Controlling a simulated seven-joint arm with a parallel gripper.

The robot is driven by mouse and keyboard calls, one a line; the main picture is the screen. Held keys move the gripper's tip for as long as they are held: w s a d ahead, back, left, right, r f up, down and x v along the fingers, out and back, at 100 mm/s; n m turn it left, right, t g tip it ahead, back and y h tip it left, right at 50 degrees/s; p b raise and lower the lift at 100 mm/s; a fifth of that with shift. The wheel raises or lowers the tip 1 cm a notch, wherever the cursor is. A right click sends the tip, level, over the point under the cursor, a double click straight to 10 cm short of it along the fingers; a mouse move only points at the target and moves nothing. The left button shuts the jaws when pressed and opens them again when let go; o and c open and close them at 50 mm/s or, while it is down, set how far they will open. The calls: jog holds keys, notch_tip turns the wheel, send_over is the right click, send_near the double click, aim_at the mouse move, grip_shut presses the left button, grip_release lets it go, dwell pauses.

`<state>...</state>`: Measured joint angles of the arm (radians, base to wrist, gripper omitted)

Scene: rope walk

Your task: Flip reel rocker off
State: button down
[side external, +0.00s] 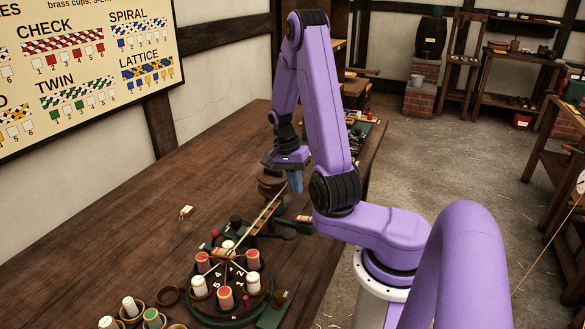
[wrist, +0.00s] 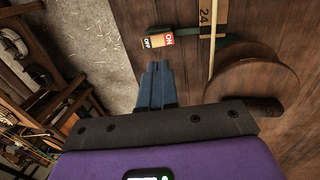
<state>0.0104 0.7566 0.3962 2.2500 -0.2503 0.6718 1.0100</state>
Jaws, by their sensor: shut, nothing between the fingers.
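The reel rocker (wrist: 158,41) shows in the wrist view as a small block on a dark green mount. It has a red ON end on the right, a tan middle and a dark OFF end on the left. I cannot tell which end is pressed down. My gripper (wrist: 154,66) has its blue fingers shut and empty; in the picture their tips lie just below the rocker, nearer the OFF end. Contact cannot be told. In the side view my gripper (side external: 296,190) hangs over the table's right edge, and the rocker is too small to make out clearly.
A round wooden reel (wrist: 250,88) is right of my fingers, beside a thin strip marked 24 (wrist: 205,18). A carousel (side external: 228,293) with several red and white bobbins stands at the front. The table's left part (side external: 120,220) is mostly clear.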

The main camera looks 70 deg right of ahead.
aim_at(309, 218)
jog(key=v, duration=0.5)
jog(key=shift+r, duration=0.15)
jog(key=shift+s+d+r, duration=0.1)
jog(key=shift+s+r, duration=0.1)
jog(key=shift+s, duration=0.45)
jog(key=x, duration=1.4)
